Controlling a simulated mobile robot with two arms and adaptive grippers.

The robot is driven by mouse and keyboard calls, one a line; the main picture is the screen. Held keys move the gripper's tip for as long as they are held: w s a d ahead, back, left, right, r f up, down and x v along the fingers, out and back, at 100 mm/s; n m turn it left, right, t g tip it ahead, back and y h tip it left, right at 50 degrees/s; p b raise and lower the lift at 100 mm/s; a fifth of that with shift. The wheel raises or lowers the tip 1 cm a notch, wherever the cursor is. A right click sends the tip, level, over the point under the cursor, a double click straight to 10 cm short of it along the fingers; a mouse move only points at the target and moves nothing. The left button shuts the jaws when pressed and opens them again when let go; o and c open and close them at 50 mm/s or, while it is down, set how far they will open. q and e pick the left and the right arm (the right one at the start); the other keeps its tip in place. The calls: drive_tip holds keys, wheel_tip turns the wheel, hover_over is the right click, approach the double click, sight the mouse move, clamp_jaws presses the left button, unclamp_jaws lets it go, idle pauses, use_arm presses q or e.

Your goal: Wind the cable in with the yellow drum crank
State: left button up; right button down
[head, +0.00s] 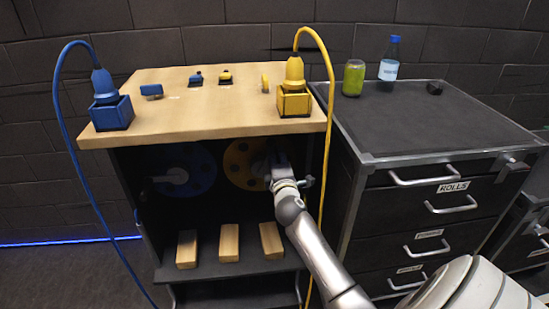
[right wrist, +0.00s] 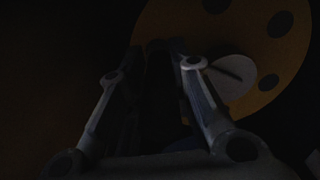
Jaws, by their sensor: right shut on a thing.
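The yellow drum (head: 237,166) sits in the dark open front of the wooden-topped bench; its disc with round holes shows also in the right wrist view (right wrist: 225,28). A pale hub (right wrist: 234,84) is at its centre. My right gripper (head: 278,168) is at the drum's right side and covers part of it. In the right wrist view its fingers (right wrist: 158,58) are closed around a dark piece in front of the disc, apparently the crank handle. Deep shadow hides its shape. My left gripper is out of view.
A blue drum (head: 189,169) is left of the yellow one. The yellow cable (head: 329,110) hangs close to my right arm, from the yellow plug (head: 294,92). Wooden blocks (head: 228,243) lie on the shelf below. A drawer cabinet (head: 440,125) stands right.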

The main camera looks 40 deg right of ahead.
drive_tip(key=shift+s+d+f, duration=0.1)
drive_tip(key=shift+s+d, duration=0.05)
drive_tip(key=shift+d, duration=0.1)
drive_tip(key=c, duration=1.3)
unclamp_jaws()
drive_tip(key=shift+o, duration=0.2)
drive_tip(key=shift+s+a+f, duration=0.15)
drive_tip(key=shift+f, duration=0.1)
drive_tip(key=v, duration=1.1)
drive_tip(key=shift+a+r, duration=0.25)
drive_tip(key=shift+a, duration=0.2)
drive_tip(key=shift+s, duration=0.15)
